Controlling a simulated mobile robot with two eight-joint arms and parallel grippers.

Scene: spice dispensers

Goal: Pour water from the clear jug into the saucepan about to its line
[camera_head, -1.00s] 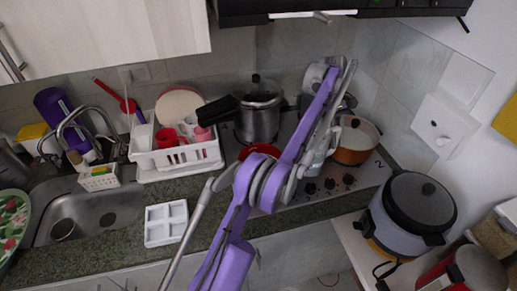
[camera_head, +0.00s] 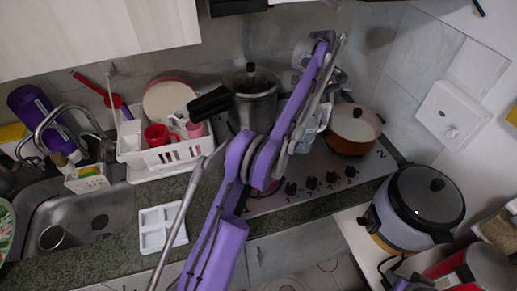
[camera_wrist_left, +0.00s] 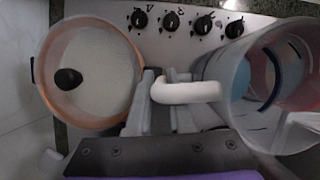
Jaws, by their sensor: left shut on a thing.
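My left gripper (camera_wrist_left: 158,98) is shut on the white handle (camera_wrist_left: 188,92) of the clear jug (camera_wrist_left: 240,85), which fills the right of the left wrist view. Blue and red rings show through its wall, and I cannot tell the water level. In the head view the jug (camera_head: 311,122) is partly hidden by my left arm, above the stove. An orange pan (camera_head: 352,142) with a pale top and a dark knob stands just right of it; it also shows at left in the left wrist view (camera_wrist_left: 105,115). I see no fill line. My right gripper is out of view.
A pressure cooker (camera_head: 250,103) stands at the back left of the stove (camera_head: 325,182). A white dish rack (camera_head: 160,158), a white divided tray (camera_head: 162,226) and the sink (camera_head: 95,215) lie to the left. A rice cooker (camera_head: 425,200) stands on the right.

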